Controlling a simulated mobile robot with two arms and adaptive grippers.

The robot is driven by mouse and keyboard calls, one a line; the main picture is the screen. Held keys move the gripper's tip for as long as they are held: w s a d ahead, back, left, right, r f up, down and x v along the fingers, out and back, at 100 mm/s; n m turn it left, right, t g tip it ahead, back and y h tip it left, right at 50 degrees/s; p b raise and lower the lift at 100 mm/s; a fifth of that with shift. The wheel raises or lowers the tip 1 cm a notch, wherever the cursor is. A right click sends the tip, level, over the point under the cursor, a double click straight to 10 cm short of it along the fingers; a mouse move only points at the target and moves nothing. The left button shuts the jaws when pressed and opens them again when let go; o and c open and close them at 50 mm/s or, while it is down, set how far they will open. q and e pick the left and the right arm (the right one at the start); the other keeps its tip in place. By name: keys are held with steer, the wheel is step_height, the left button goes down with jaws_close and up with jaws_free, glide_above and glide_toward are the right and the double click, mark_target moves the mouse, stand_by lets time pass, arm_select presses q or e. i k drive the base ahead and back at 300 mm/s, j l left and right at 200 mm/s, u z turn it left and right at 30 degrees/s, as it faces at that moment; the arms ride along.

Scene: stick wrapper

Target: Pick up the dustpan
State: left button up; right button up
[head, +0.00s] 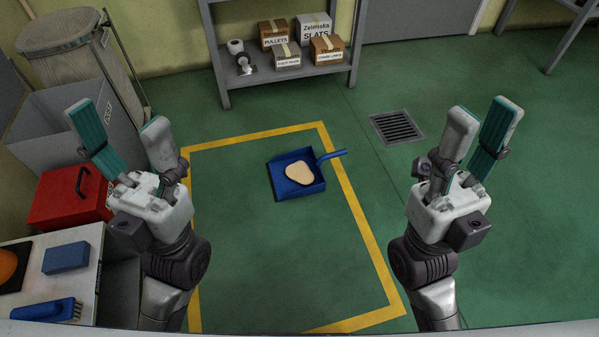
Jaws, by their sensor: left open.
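The blue dustpan (313,187) lies on the green floor inside a yellow taped outline. A flat beige patch (301,173) shows in its pan. Its handle (332,156) points right and crosses the tape line. My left gripper (118,122) is open and empty, raised to the left of the dustpan. My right gripper (478,125) is raised to the right of the dustpan, its two fingers apart with nothing between them. Neither gripper touches the dustpan.
A grey shelf (285,74) with several labelled boxes stands at the back. A floor drain (396,127) lies right of the tape. At left are a red box (68,197), a grey bin (62,128) and a bench with a blue brush (45,311). Floor around the dustpan is clear.

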mark_target(297, 173)
steer(key=i+l, duration=0.2)
steer(key=i, duration=0.3)
steer(key=i+l, duration=0.2)
steer(key=i, duration=0.3)
steer(key=i+l, duration=0.2)
steer(key=i, duration=0.25)
